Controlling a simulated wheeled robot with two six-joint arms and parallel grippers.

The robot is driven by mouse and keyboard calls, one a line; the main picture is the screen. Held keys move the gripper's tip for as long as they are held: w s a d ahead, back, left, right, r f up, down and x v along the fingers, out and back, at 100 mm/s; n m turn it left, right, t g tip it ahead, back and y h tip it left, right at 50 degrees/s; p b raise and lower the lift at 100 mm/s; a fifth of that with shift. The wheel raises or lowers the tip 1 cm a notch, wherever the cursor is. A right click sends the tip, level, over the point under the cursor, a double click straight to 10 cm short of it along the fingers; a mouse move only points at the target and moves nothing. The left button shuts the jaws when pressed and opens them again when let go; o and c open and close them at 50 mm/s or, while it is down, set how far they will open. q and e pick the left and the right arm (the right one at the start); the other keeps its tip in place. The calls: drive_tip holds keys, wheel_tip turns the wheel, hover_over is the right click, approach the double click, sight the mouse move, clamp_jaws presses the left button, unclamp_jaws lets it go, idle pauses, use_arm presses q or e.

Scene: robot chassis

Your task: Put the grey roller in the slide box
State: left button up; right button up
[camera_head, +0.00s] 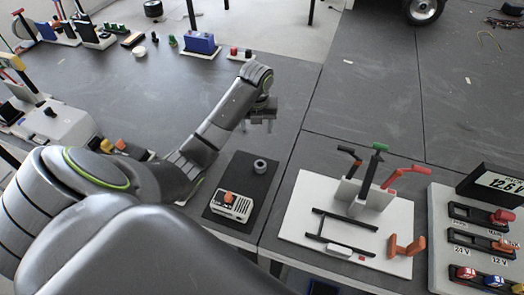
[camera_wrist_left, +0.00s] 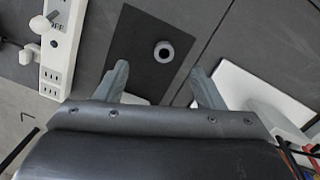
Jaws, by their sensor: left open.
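The grey roller (camera_head: 259,166) is a short ring on the far part of a dark mat (camera_head: 240,178). In the left wrist view the roller (camera_wrist_left: 163,51) lies on the mat, just beyond the gap between my fingertips. A small white box (camera_head: 238,208) with slots and an orange knob stands on the near end of the mat; it looks like the slide box. Whether it is open is unclear. My left gripper (camera_head: 258,126) is open and empty, above the table and beyond the roller in the head view. My right gripper is not in view.
A white board (camera_head: 297,222) with levers and an orange handle lies right of the mat. A panel with a display (camera_head: 497,183) and coloured switches stands further right. A white switch panel (camera_wrist_left: 63,40) marked OFF shows in the left wrist view. Bare tabletop (camera_head: 385,100) lies at the back right.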

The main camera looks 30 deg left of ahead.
use_arm(q)
drive_tip(key=d+r+m+g, duration=0.1)
drive_tip(key=d, duration=0.1)
drive_tip(key=b, duration=1.1)
hover_over(260, 164)
drive_tip(key=shift+h, duration=0.4)
drive_tip(key=f, duration=1.1)
drive_tip(key=shift+w+f, duration=0.2)
drive_tip(key=shift+f, duration=0.95)
wheel_tip(260, 164, down, 4)
drive_tip(key=shift+s+f+p, duration=0.1)
drive_tip(key=shift+s+p, duration=0.05)
drive_tip(key=shift+p, duration=0.15)
drive_tip(key=shift+c, duration=0.2)
